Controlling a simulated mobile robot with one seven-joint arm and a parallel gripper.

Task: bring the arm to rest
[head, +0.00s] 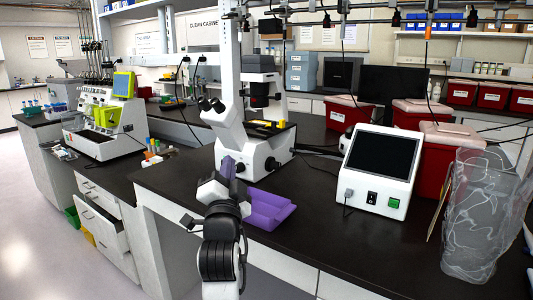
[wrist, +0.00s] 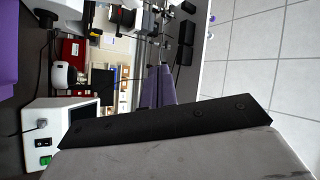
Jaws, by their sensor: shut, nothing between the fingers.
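My arm rises from the bottom middle of the head view in front of the black bench. My gripper (head: 235,166) is at its upper end, with purple fingers, in front of the white microscope (head: 257,152). In the wrist view my gripper (wrist: 159,78) shows its purple fingers together, with nothing between them. A purple tray (head: 268,210) lies on the bench just right of my arm; its purple edge also shows at the far left of the wrist view (wrist: 7,45). How far the gripper is from the microscope is hard to tell.
A white device with a dark screen (head: 382,157) stands right of the tray. Red bins (head: 437,154) stand behind it, and a clear bag (head: 478,215) is at far right. A white and green machine (head: 107,120) stands at left. The bench front right of the tray is bare.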

